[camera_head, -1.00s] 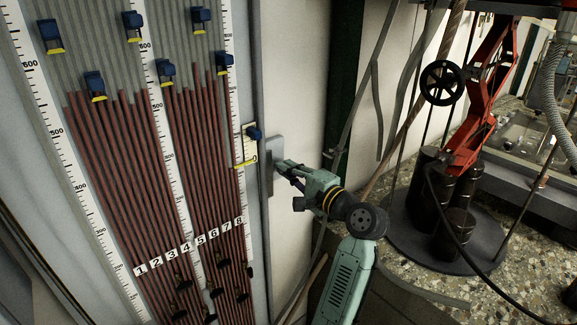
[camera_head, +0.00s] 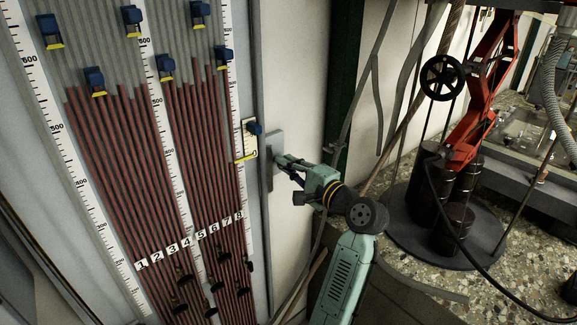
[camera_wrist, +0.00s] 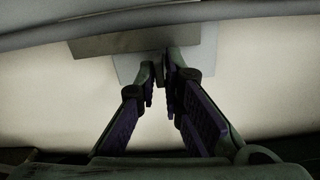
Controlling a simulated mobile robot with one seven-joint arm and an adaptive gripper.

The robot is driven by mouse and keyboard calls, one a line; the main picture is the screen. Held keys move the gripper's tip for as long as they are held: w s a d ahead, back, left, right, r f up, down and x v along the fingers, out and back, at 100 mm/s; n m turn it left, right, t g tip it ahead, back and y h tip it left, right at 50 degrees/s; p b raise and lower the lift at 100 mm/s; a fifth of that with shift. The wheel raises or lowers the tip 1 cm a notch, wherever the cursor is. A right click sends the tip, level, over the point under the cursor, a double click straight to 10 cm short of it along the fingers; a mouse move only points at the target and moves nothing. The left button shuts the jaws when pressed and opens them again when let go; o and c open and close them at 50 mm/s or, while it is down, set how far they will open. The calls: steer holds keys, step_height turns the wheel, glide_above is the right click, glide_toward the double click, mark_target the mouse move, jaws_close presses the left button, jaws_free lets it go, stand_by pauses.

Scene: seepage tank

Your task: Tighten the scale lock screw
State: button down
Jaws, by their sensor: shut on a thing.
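My gripper (camera_head: 281,160) reaches from the right to a grey metal plate (camera_head: 276,143) on the pale panel beside the tube board. In the wrist view, my gripper's fingers (camera_wrist: 166,72) come close together in front of the grey plate (camera_wrist: 128,66). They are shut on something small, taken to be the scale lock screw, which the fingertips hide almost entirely. The white scales (camera_head: 158,100) with black numbers stand on the tube board to the left.
Blue clips (camera_head: 95,80) with yellow edges sit on the board among red tubes (camera_head: 120,160). A grey rail (camera_head: 264,120) runs beside the plate. Hanging hoses (camera_head: 378,95) and a red stand (camera_head: 480,110) with a black handwheel (camera_head: 441,77) are to the right.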

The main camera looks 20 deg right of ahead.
steer(key=shift+f, duration=0.15)
stand_by(0.5)
steer(key=c, duration=1.8)
jaws_free()
steer(key=shift+o, duration=0.2)
steer(key=v, duration=1.2)
